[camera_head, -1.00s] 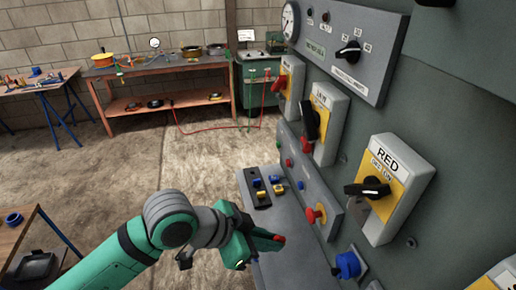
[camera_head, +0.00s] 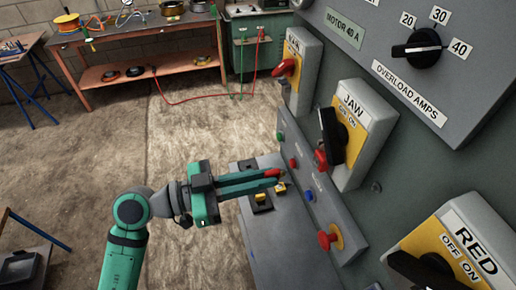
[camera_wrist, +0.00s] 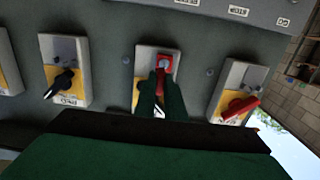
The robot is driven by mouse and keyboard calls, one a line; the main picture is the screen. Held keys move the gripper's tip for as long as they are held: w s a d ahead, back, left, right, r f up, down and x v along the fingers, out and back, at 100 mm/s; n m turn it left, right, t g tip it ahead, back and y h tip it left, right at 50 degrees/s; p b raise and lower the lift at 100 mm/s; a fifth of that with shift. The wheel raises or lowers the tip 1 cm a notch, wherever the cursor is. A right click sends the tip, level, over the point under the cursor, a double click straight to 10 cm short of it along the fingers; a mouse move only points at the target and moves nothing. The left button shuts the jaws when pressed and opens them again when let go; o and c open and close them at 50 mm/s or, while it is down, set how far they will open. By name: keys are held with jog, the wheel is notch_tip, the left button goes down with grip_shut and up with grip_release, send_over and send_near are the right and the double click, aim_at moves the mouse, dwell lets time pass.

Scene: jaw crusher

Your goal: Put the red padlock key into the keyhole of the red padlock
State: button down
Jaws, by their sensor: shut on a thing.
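My gripper (camera_head: 272,178) has long green fingers, shut on the red padlock key (camera_head: 274,172), of which only a small red part shows at the fingertips. The fingers point right towards the panel. A red padlock (camera_head: 321,160) hangs at the lower left of the JAW switch; its keyhole is not visible here. The key's tip is apart from the padlock, to its left and slightly lower in the picture. In the wrist view, my fingertips (camera_wrist: 160,88) overlap the middle switch, with red (camera_wrist: 164,63) just beyond them; key and padlock are hard to separate there.
The RED switch (camera_head: 470,245) stands nearest on the panel; another switch with a red handle (camera_head: 284,68) is farther off. A red stop button (camera_head: 329,239) and a grey ledge (camera_head: 262,235) lie below. The floor behind is open, with an orange workbench (camera_head: 150,75) at the back.

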jog(key=shift+w, duration=0.2)
dwell(0.3)
jog(key=shift+w+f, duration=0.1)
jog(key=shift+f, duration=0.05)
jog(key=shift+w+d, duration=0.25)
jog(key=shift+d, duration=0.65)
jog(key=shift+w+d, duration=0.25)
jog(key=shift+d, duration=0.7)
jog(key=shift+w+d, duration=0.25)
jog(key=shift+d, duration=0.65)
jog(key=shift+w, duration=0.1)
